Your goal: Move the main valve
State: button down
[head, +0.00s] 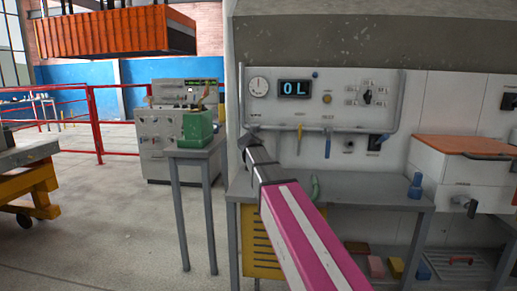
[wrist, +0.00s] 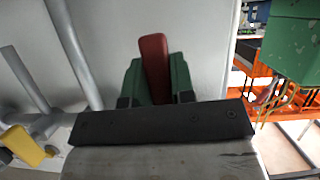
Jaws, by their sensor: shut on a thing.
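The panel (head: 330,80) on the wall carries a grey pipe along its left side and bottom edge. A red valve handle (wrist: 153,62) stands between the green pads of my gripper (wrist: 156,85) in the wrist view; the jaws are shut on it. In the head view my gripper (head: 247,142) is at the panel's lower left corner, and the arm hides the red handle. A yellow lever (head: 299,139) and a blue lever (head: 327,143) hang below the pipe to the right. The labels are too small to read, so I cannot confirm which is the main valve.
A grey workbench (head: 375,190) stands below the panel, with a blue object (head: 415,186) on it. A white cabinet with an orange top (head: 465,147) is at the right. A green machine (head: 197,128) on a stand is at the left. Open floor (head: 110,225) lies front left.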

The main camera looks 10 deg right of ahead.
jog(key=shift+a+m, duration=0.3)
jog(key=shift+a, duration=0.05)
jog(key=shift+y, duration=0.4)
jog(key=c, duration=1)
grip_release()
jog(key=shift+o, duration=0.2)
jog(key=v, duration=1)
jog(key=shift+s+a, duration=0.2)
jog(key=shift+s, duration=0.15)
jog(key=shift+r, duration=0.1)
